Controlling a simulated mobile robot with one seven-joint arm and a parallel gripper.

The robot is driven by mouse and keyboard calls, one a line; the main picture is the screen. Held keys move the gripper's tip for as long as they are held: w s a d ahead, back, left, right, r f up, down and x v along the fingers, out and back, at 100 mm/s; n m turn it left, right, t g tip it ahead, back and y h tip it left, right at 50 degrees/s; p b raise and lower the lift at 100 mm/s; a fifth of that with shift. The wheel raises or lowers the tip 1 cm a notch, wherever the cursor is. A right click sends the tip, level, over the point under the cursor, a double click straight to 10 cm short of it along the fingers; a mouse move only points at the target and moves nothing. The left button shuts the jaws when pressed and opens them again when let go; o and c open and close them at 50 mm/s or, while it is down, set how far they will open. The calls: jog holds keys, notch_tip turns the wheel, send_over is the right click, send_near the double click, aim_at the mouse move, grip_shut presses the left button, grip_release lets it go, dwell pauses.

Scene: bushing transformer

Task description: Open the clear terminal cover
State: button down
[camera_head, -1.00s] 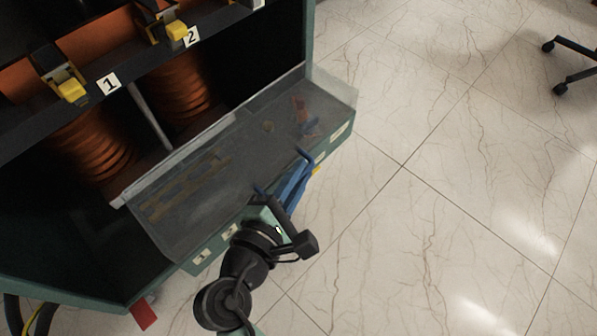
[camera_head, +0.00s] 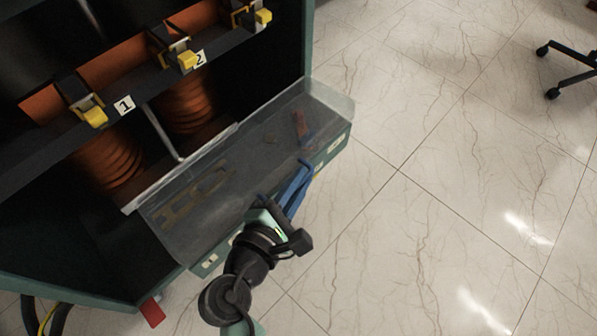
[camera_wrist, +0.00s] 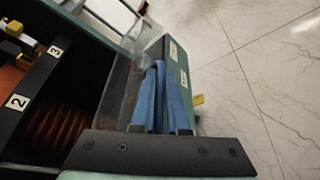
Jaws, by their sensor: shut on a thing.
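The clear terminal cover (camera_head: 235,160) is a long see-through panel over the shelf at the front of the green cabinet. Metal strips and small fittings show through it. In the wrist view the cover (camera_wrist: 122,78) is a hazy sheet left of my fingers. My gripper (camera_head: 305,165) has blue fingers that reach to the cover's front edge, right of its middle. In the wrist view my gripper (camera_wrist: 158,68) has its two fingers close together, shut on the cover's edge. The exact contact is hidden between the fingers.
The open cabinet (camera_head: 90,235) is dark inside, with orange coils (camera_head: 185,105) and a numbered bar with yellow clips (camera_head: 187,60) behind the cover. A red tab (camera_head: 152,312) is at the lower front. Marble floor (camera_head: 450,190) lies free to the right; a chair base (camera_head: 555,75) stands far right.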

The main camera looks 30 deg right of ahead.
notch_tip(320, 180, up, 6)
jog(key=f+n+g+p, duration=0.1)
jog(key=n+p, duration=0.1)
jog(key=p, duration=0.9)
notch_tip(320, 180, up, 11)
jog(key=n+g+h+p, duration=0.2)
jog(key=n+g+p, duration=0.45)
jog(key=p, duration=0.85)
send_over(274, 158)
jog(key=w+a, duration=0.2)
jog(key=w, duration=0.3)
jog(key=n+t, duration=0.1)
jog(key=shift+w+a+r+b, duration=0.15)
jog(key=shift+w+r+b, duration=0.05)
jog(key=shift+w, duration=0.25)
jog(key=shift+w+a+r+b, duration=0.15)
jog(key=shift+w+r+b, duration=0.05)
jog(key=shift+w, duration=0.25)
jog(key=c, duration=1)
grip_release()
jog(key=shift+o, duration=0.4)
jog(key=shift+r, duration=0.1)
